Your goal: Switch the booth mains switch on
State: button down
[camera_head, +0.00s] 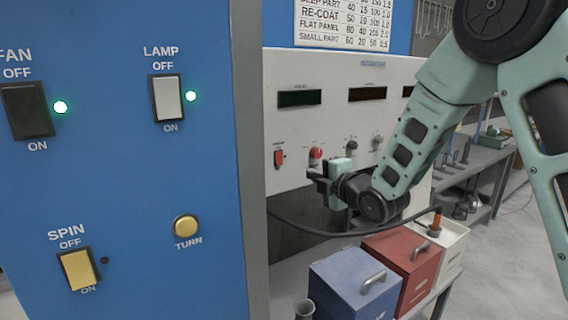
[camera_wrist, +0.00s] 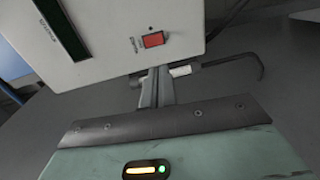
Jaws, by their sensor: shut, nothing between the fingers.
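A white control panel (camera_head: 340,120) hangs beyond the blue booth wall. A small red rocker switch (camera_head: 279,158) sits at its lower left, with a label too small to read. The wrist view shows the red switch (camera_wrist: 153,39) near the panel's lower edge, with a small dark dot beside it. Its on or off position cannot be told. My gripper (camera_head: 313,174) is right of and slightly below the switch in the head view, apart from it. In the wrist view my gripper (camera_wrist: 151,80) is shut and empty, its tips near the panel's lower edge.
A red knob (camera_head: 316,153) is just above my gripper on the panel. A dark cable (camera_head: 310,229) loops below. Blue (camera_head: 352,285) and red (camera_head: 405,262) boxes stand underneath. The blue wall (camera_head: 120,190) at left carries fan, lamp and spin switches.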

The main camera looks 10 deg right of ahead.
jog(key=shift+w, duration=0.1)
jog(key=p, duration=0.8)
send_near(280, 163)
jog(key=x, duration=0.5)
jog(key=shift+w+a+r, duration=0.1)
jog(key=shift+w+a, duration=0.15)
jog(key=shift+w, duration=0.1)
jog(key=shift+w+a, duration=0.15)
jog(key=shift+w, duration=0.35)
